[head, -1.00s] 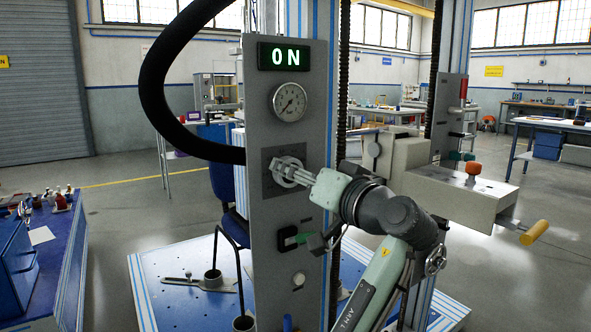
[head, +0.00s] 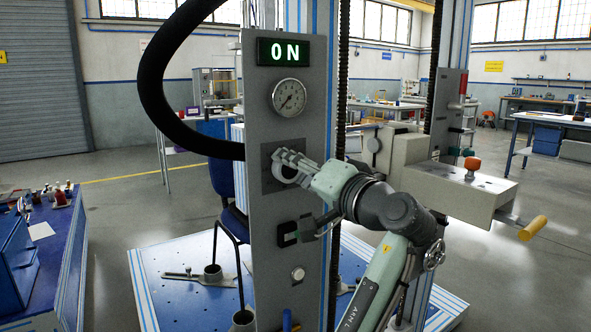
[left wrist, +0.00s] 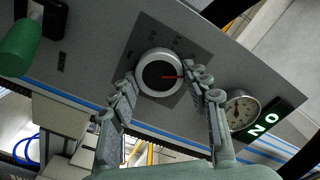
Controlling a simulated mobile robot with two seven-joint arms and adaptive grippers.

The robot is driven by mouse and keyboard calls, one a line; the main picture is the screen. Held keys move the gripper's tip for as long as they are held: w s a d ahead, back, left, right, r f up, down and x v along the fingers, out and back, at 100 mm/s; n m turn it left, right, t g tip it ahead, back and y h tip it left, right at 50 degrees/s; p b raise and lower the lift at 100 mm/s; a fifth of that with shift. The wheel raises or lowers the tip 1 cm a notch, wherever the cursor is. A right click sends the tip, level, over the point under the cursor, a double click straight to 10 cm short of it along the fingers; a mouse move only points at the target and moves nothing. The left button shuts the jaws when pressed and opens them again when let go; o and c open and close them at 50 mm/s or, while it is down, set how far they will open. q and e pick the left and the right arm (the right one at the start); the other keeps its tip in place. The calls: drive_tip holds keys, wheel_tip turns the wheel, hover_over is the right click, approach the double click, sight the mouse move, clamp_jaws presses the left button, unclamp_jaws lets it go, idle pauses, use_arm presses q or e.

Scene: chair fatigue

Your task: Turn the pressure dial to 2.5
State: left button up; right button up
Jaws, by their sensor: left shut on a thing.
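The pressure dial (left wrist: 151,79) is a round silver knob with a dark face and a red pointer line, set in a dark square plate on the grey panel. In the left wrist view the red line points right. My left gripper (head: 287,168) has its fingers on both sides of the dial's rim and is shut on it. In the head view the fingers cover most of the dial. The round white gauge (head: 289,98) with a needle sits above it; its numbers are too small to read. My right gripper is not in view.
A lit ON display (head: 283,52) tops the grey panel (head: 262,215). A green handle (left wrist: 20,46) sits on the same panel. A thick black hose (head: 153,100) loops at the left. A grey box with an orange knob (head: 472,165) stands to the right.

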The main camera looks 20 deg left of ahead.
use_arm(q)
drive_tip(key=o, duration=1.2)
drive_tip(key=shift+c, duration=0.2)
drive_tip(key=v, duration=1.2)
drive_tip(key=shift+a, duration=0.1)
drive_tip(key=x, duration=1.2)
